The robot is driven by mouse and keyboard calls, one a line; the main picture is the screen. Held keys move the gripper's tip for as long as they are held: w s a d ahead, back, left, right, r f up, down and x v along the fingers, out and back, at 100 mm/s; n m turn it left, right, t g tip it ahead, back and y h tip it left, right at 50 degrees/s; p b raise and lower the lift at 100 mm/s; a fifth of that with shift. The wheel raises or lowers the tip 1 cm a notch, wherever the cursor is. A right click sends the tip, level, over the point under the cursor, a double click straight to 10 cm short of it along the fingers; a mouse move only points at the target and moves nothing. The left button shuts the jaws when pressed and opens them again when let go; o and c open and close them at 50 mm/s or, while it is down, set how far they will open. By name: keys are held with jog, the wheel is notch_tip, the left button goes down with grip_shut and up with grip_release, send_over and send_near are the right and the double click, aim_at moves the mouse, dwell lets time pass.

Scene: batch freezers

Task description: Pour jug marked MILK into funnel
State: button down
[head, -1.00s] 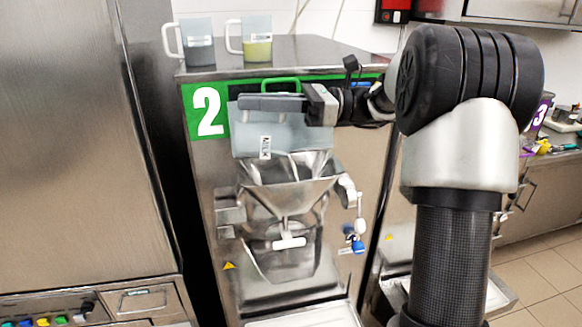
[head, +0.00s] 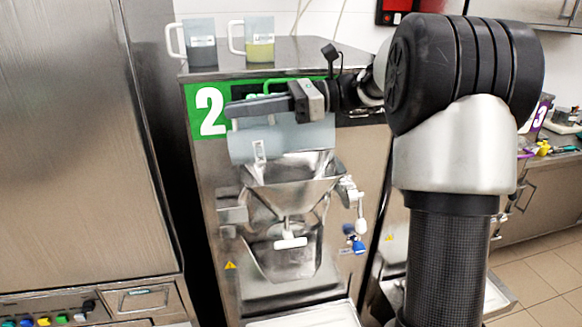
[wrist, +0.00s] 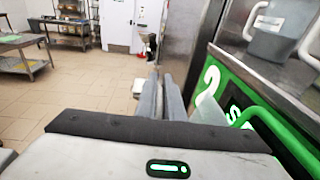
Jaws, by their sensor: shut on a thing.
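The translucent grey jug (head: 285,140) with a white label is tipped over above the steel funnel (head: 292,190) on the front of machine 2. The label's lettering is too small to read for certain now. My gripper (head: 262,105) is shut on the jug from above, in front of the green panel. In the wrist view my gripper's fingers (wrist: 170,100) point away and part of the jug (wrist: 208,110) shows at their right. Whether liquid is flowing out of the jug cannot be told.
Two more jugs, one grey (head: 200,42) and one with yellow contents (head: 259,40), stand on top of machine 2 (head: 345,150). A steel cabinet (head: 70,140) stands to the left. Valves with blue parts (head: 356,243) hang right of the funnel.

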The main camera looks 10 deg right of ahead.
jog(key=shift+w+d+f, duration=0.25)
jog(key=shift+w+d, duration=0.05)
jog(key=shift+d, duration=0.05)
jog(key=a+f+h, duration=0.3)
jog(key=a+h, duration=0.3)
jog(key=h, duration=0.2)
jog(key=a+f+g+h, duration=0.1)
jog(key=a+f+h, duration=0.3)
jog(key=a+h, duration=0.3)
jog(key=shift+w+a+f+h, duration=0.2)
jog(key=shift+w+h, duration=0.25)
jog(key=shift+h, duration=0.45)
